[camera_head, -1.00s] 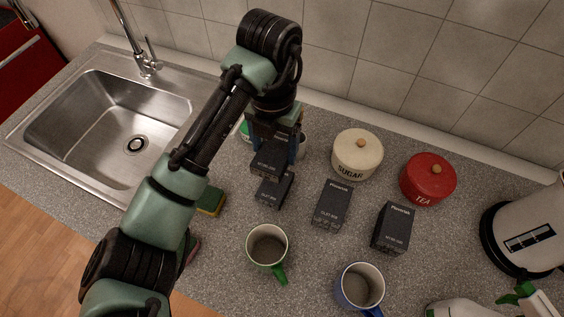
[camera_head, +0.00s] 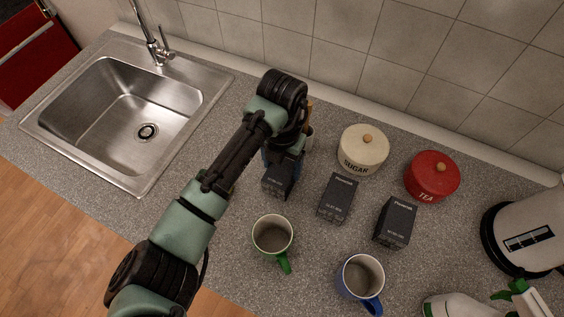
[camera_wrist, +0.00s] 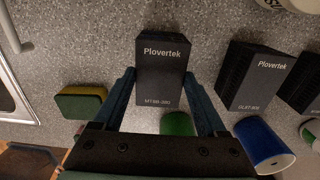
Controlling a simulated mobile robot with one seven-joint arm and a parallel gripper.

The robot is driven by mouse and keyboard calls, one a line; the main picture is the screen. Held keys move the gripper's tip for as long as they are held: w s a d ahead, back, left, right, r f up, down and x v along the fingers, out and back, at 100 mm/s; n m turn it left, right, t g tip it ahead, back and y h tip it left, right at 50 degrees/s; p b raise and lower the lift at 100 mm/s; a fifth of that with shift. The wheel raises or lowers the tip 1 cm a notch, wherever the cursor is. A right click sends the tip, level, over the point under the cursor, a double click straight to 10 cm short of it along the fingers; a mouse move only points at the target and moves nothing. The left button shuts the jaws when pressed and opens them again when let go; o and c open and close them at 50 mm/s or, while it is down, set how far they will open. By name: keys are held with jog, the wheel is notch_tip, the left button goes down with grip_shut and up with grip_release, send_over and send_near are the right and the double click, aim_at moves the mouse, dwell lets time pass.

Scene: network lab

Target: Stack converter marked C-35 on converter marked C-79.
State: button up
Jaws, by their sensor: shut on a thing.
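Several dark boxes marked "Plovertek" stand on the counter; I cannot read C-35 or C-79 on any. My gripper (camera_head: 283,160) is shut on a dark box (camera_head: 279,181) left of the others. In the wrist view, my gripper (camera_wrist: 161,75) has a finger on each side of this box (camera_wrist: 165,72), labelled roughly "MT08-380". Only one box shows there; I cannot tell whether another is under it. A second dark box (camera_head: 338,198) stands to its right, also in the wrist view (camera_wrist: 254,76). A third dark box (camera_head: 396,221) stands farther right.
A green mug (camera_head: 272,236) and a blue mug (camera_head: 361,278) stand in front. The sugar tin (camera_head: 363,152) and red tea tin (camera_head: 432,177) stand behind. A kettle (camera_head: 530,232) is at right, the sink (camera_head: 128,118) at left. A sponge (camera_wrist: 80,101) lies left of the held box.

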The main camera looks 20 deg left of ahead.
aim_at(282, 169)
jog(key=o, duration=1.6)
jog(key=shift+f, duration=0.1)
notch_tip(282, 169, up, 12)
jog(key=shift+r+b, duration=0.2)
jog(key=shift+b, duration=0.15)
